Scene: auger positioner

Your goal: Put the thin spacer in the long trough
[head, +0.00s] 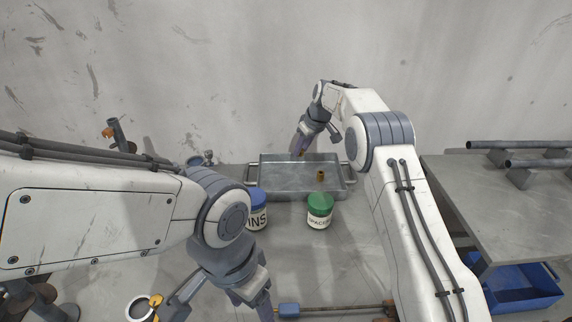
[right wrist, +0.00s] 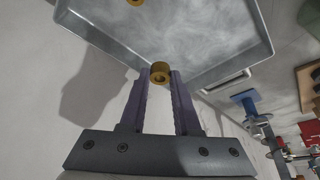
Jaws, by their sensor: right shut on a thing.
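My right gripper (head: 301,145) reaches to the back of the table, over the rear part of a shallow metal tray (head: 273,186). Its fingers are shut on a short brass ring, the spacer (right wrist: 160,74), held at the fingertips in the right wrist view. A second, taller-looking brass spacer (head: 320,176) stands inside the tray towards its right. My left gripper (head: 262,306) is low in the head view, partly cut off by the frame, and its jaws cannot be made out. I cannot tell which thing is the long trough.
A green-lidded jar (head: 319,211) and a blue-lidded jar (head: 257,212) stand in front of the tray. A side bench (head: 500,205) with pipes is right, above a blue bin (head: 525,290).

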